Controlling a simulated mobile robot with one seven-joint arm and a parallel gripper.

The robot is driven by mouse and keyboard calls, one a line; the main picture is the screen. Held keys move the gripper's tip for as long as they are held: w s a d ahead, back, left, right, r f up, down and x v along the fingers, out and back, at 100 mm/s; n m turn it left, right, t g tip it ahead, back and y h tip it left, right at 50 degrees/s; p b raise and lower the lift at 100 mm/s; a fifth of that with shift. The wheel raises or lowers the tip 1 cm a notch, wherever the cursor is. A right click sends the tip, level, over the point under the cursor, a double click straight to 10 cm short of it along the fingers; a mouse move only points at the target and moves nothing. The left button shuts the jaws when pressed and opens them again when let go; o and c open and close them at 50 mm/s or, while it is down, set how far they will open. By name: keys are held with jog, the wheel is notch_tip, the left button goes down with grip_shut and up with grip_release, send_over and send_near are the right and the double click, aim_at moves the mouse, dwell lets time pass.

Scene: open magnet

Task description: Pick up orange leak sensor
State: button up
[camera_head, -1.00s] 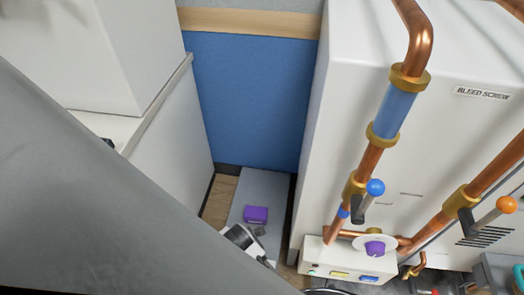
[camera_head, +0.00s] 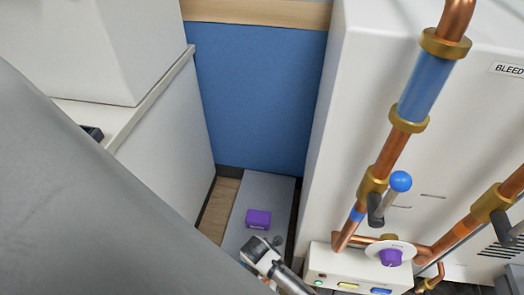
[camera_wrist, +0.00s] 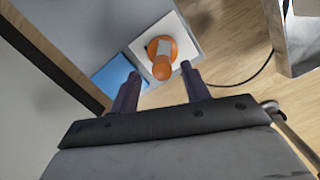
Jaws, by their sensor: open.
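I cannot tell the height left between fingertips and sensor. In the head view part of my gripper (camera_head: 265,252) shows low in the middle, and the orange sensor cannot be made out there.
A blue flat item (camera_wrist: 112,73) lies left of the sensor, and a dark cable (camera_wrist: 240,82) curves to its right. In the head view a purple box (camera_head: 258,218) lies on a grey strip. A white cabinet (camera_head: 330,150) with copper pipes (camera_head: 390,155) stands right, a blue panel (camera_head: 262,95) behind.

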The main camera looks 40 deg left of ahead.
jog(key=f, duration=0.1)
jog(key=f+b, duration=0.1)
jog(key=f, duration=0.3)
jog(key=shift+w+d+f+b, duration=0.1)
jog(key=shift+w+d+b, duration=0.05)
jog(key=shift+w+b, duration=0.15)
grip_shut()
